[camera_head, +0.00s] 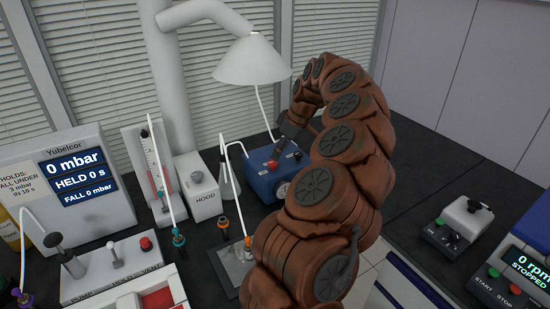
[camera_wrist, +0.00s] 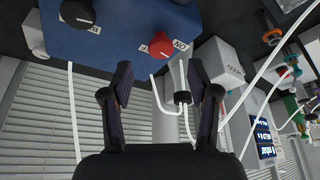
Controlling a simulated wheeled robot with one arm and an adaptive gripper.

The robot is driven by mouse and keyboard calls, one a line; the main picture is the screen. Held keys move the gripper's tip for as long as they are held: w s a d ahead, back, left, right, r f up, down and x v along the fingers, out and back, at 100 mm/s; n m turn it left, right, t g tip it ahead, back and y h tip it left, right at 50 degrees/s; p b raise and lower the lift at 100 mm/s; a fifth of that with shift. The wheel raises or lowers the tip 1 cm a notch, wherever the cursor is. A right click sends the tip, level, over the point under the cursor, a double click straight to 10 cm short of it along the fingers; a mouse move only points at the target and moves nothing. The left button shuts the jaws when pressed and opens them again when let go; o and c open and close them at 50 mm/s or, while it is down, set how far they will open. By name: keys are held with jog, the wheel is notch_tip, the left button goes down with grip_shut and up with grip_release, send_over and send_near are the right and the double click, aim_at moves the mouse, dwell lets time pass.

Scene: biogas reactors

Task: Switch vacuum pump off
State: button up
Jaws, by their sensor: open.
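The vacuum pump seems to be the blue box (camera_head: 266,184) on the bench beneath the hood; it fills the upper left of the wrist view (camera_wrist: 110,30). Its red knob (camera_wrist: 162,46) has a white label with letters that look like "ON" beside it. The red knob also shows in the head view (camera_head: 273,164). A black knob (camera_wrist: 77,13) sits further left on the same face. My gripper (camera_wrist: 159,78) is open and empty, with the red knob in line with the gap between its fingers. No contact shows. In the head view my arm hides the box's right part.
A white HOOD box (camera_head: 198,188), a flask (camera_head: 229,182) and thin white tubes stand left of the pump. The Yubelcor display (camera_head: 82,175) reads 0 mbar, HELD 0 s. A control panel (camera_head: 112,268) is in front.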

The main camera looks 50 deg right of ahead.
aim_at(274, 162)
jog(key=shift+p+x, duration=0.75)
jog(key=shift+x, duration=1.8)
grip_shut()
